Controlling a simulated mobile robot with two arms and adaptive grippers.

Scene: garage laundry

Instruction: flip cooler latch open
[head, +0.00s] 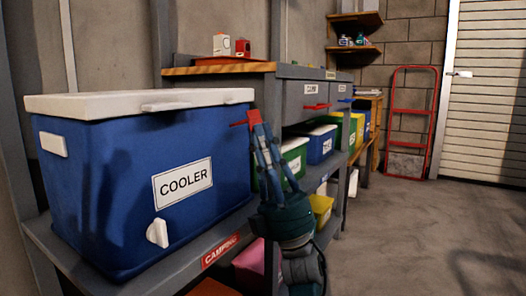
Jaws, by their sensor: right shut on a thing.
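The blue cooler (110,185) with a white lid (75,103) stands on a grey shelf at the left. The lid is down. A white latch-like piece (165,106) sits at the lid's front edge, and a white spout-like piece (157,233) is low on the front. My right gripper (257,122) is at the cooler's right front corner, pointing up. It is shut on a small red piece (239,123) beside that corner. The fingers hide part of it, so I cannot tell whether it belongs to the cooler. My left gripper is out of view.
A grey workbench (283,72) with red- and blue-handled drawers stands behind. Green, blue and yellow bins (321,147) line the shelf right of my gripper. A red hand truck (411,122) leans at the back wall. The floor (405,235) at right is clear.

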